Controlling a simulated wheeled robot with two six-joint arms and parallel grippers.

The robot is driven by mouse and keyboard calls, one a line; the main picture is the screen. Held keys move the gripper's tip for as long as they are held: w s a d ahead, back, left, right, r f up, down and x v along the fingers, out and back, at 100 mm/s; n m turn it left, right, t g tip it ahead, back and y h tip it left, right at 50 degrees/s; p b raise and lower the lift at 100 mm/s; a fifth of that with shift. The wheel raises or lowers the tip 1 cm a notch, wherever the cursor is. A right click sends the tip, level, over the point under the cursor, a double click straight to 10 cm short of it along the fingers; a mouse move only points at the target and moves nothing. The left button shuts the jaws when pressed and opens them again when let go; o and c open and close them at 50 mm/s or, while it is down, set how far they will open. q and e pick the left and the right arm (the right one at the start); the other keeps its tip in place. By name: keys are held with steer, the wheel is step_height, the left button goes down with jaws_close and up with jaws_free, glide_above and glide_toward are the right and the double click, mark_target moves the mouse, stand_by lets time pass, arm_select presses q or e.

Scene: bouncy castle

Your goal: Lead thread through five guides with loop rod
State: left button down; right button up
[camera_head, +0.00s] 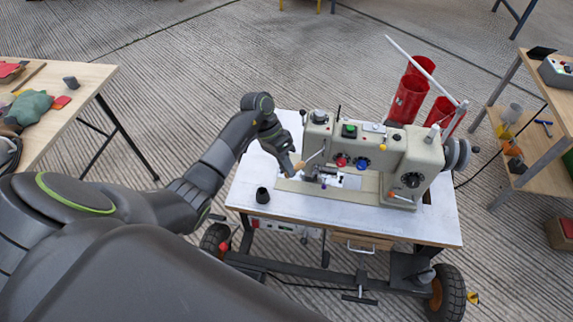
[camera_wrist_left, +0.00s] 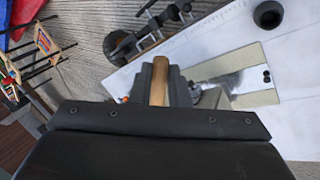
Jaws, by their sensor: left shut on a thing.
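A cream sewing machine (camera_head: 385,157) stands on a white-topped wheeled table. My left gripper (camera_head: 294,168) is at the left end of the machine, near its needle area, and is shut on a wooden handle (camera_head: 299,166). In the left wrist view the handle (camera_wrist_left: 159,82) sits between the fingers, pointing away. A thin rod (camera_head: 315,155) shows just beyond the handle in the head view; its tip is too small to make out. Red thread cones (camera_head: 408,99) stand behind the machine by a white pole. The thread and guides cannot be made out clearly. My right gripper is not in view.
A small black cup-like object (camera_head: 262,195) stands on the white tabletop (camera_head: 245,185) left of the machine. A wooden table (camera_head: 85,80) with cloths is at left, and a wooden shelf unit (camera_head: 535,120) is at right. The tabletop's front strip is clear.

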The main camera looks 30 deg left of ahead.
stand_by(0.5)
arm_select(q)
steer(key=shift+s+a+p, duration=0.15)
steer(key=shift+s+p, duration=0.1)
steer(key=shift+p, duration=0.1)
steer(key=s+p, duration=0.1)
steer(key=s+a+p, duration=0.1)
steer(key=s+p, duration=0.1)
steer(key=s, duration=0.1)
steer(key=shift+a+f+p, duration=0.25)
steer(key=shift+a+p, duration=0.05)
steer(key=shift+a, duration=0.1)
